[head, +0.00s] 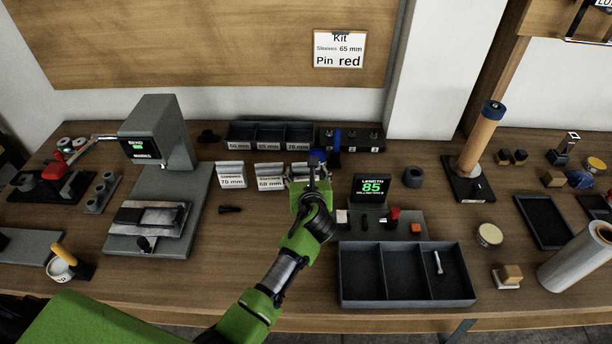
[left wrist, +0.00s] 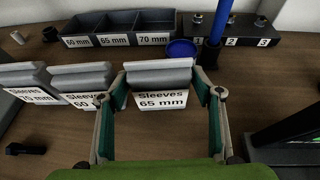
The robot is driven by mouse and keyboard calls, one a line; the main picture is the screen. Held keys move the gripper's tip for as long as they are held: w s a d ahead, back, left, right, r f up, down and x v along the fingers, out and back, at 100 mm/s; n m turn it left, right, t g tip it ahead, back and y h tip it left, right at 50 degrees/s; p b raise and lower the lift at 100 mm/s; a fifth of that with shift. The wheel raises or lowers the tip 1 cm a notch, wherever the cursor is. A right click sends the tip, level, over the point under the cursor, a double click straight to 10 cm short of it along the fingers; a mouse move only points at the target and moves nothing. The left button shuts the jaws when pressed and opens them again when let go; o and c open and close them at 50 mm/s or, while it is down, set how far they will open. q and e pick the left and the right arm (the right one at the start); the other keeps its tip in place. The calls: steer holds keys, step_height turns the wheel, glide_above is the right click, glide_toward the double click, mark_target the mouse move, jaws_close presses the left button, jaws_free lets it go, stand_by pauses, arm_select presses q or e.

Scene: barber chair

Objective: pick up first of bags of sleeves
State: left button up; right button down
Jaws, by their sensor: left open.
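Three bags of sleeves stand in a row. The bag labelled 70 mm (head: 230,175) is on the left; in the left wrist view its label (left wrist: 30,95) is partly hidden. The 60 mm bag (head: 269,178) is in the middle, and in the left wrist view (left wrist: 80,78) my left finger covers part of its label. The bag labelled "Sleeves 65 mm" (left wrist: 160,98) is on the right. My left gripper (head: 308,172) is open over it, with a finger to each side in the left wrist view (left wrist: 161,90). I cannot tell whether they touch it. My right gripper is out of view.
Behind the bags is a bin (head: 269,146) marked 60, 65 and 70 mm. A numbered rack (head: 360,141) with a blue rod stands beside it. A display reading 85 (head: 371,188) and a divided tray (head: 362,298) are to the right. A kit card (head: 339,49) reads 65 mm, pin red.

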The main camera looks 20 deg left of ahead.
arm_select(q)
steer(key=c, duration=0.9)
steer(key=shift+o, duration=0.2)
